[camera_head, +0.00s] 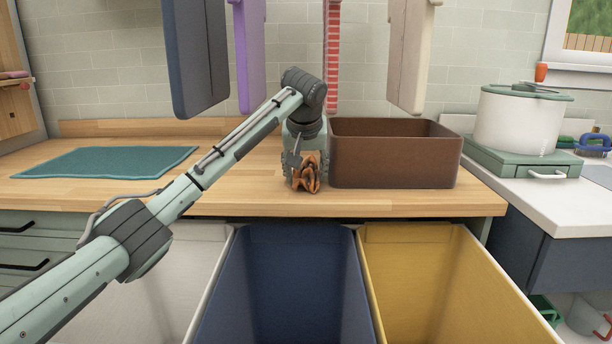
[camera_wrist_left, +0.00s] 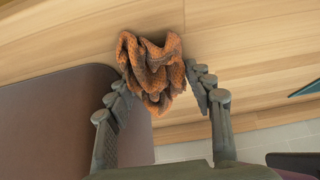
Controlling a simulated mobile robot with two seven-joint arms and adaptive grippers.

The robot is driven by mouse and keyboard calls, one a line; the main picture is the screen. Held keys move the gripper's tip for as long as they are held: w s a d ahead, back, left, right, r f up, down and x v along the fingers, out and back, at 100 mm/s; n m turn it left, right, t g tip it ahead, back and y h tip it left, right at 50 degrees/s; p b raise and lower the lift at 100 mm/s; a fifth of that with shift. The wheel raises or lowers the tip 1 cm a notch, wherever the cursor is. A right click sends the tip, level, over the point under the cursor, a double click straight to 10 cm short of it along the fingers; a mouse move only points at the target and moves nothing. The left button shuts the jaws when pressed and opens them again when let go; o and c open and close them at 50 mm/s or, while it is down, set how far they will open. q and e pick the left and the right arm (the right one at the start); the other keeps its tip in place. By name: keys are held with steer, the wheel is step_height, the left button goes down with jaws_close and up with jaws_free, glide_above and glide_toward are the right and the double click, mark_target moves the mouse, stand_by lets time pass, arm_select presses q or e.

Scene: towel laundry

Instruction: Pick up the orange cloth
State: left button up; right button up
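The orange cloth (camera_head: 312,178) is a crumpled, dark-streaked bundle on the wooden counter, just left of the brown box. In the left wrist view the cloth (camera_wrist_left: 152,68) lies at and between the fingertips. My left gripper (camera_head: 304,168) points down over the cloth. Its fingers (camera_wrist_left: 160,85) are spread, one on each side of the cloth. The left finger overlaps the cloth's edge in that view, and whether it touches is unclear. A narrow gap shows by the right finger. The cloth's underside is hidden. My right gripper is not in view.
The brown box (camera_head: 395,165) stands close right of the gripper. A teal mat (camera_head: 105,162) lies at left. White, blue (camera_head: 280,290) and yellow (camera_head: 440,280) bins stand below the counter's front edge. Towels, including a dark one (camera_head: 195,60), hang above. A pot (camera_head: 518,120) stands right.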

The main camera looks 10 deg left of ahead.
arm_select(q)
steer(key=c, duration=0.3)
steer(key=shift+r, duration=0.1)
